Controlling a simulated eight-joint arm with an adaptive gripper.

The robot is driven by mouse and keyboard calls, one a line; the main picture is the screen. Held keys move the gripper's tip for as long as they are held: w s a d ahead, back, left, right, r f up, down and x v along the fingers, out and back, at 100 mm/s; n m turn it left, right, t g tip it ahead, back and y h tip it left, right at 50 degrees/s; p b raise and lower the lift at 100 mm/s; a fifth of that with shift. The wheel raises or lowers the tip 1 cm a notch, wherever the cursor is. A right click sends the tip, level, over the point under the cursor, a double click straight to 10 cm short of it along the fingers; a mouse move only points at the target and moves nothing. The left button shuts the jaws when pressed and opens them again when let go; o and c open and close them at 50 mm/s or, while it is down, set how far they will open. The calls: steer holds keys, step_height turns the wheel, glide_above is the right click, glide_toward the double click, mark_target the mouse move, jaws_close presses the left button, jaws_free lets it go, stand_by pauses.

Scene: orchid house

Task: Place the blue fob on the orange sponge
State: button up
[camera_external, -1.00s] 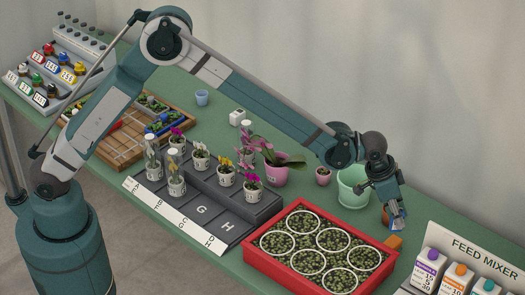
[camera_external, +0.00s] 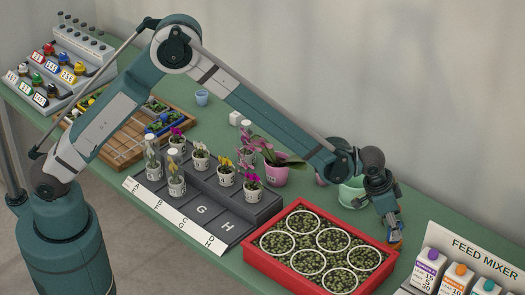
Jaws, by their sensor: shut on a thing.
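My gripper (camera_external: 392,232) points down at the right end of the bench, just beyond the right corner of the red tray. It is shut on the blue fob (camera_external: 394,236), which shows only as a small bluish patch between the fingertips. The orange sponge (camera_external: 398,245) lies on the bench right under the fingertips and is mostly hidden by them. I cannot tell whether the fob touches the sponge.
A pale green pot (camera_external: 350,193) stands behind the gripper. Potted orchids stand further left.

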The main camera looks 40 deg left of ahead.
steer(key=shift+f, duration=0.2)
steer(key=o, duration=0.9)
steer(key=shift+r, duration=0.2)
steer(key=shift+v, duration=6)
